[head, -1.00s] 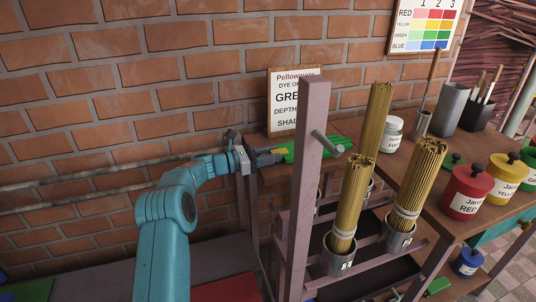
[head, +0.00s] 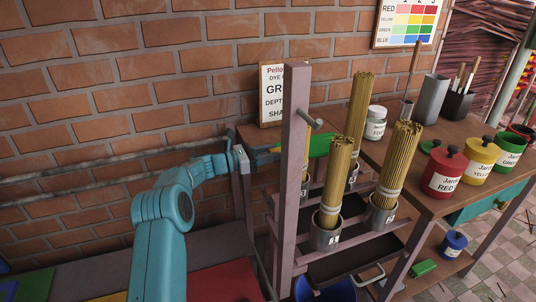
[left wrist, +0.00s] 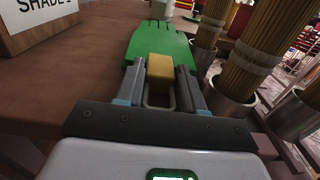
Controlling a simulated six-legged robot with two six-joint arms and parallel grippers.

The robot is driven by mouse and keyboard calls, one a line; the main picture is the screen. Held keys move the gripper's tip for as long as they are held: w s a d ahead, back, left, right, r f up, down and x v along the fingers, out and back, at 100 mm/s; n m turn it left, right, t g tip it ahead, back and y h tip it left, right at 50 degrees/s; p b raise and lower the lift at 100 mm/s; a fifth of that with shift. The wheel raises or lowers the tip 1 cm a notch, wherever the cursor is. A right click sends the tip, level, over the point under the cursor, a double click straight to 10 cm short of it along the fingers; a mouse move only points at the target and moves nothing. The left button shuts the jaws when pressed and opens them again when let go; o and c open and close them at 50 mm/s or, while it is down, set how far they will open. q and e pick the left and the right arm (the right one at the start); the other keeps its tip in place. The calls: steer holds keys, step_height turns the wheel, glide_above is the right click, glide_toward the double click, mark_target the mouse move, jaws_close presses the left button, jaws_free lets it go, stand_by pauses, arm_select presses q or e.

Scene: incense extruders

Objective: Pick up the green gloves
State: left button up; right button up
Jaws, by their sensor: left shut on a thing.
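The green gloves (head: 318,145) lie flat at the back of the wooden worktop, partly behind a pinkish upright post in the head view. In the left wrist view the green gloves (left wrist: 158,45) stretch away from me, fingers pointing outward. My left gripper (head: 264,151) reaches in from the left, low near the wall. In the left wrist view its jaws (left wrist: 160,72) are shut around a yellow-orange piece at the near end of the gloves. Whether the gloves touch the wood or hang just above it, I cannot tell. My right gripper is not in view.
The pinkish post (head: 292,170) stands close in front of the gloves. Metal cups with incense bundles (head: 338,185) stand in the rack to the right. A sign (head: 274,95) leans on the brick wall behind. A white jar (head: 376,122) and a red jar (head: 442,174) stand farther right.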

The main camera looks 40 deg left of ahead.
arm_select(q)
steer(key=o, duration=0.9)
steer(key=shift+c, duration=0.2)
steer(key=o, duration=0.3)
steer(key=shift+a, duration=0.1)
steer(key=p+v, duration=0.2)
steer(key=v, duration=1.4)
steer(key=shift+s+a, duration=0.1)
steer(key=shift+c, duration=0.3)
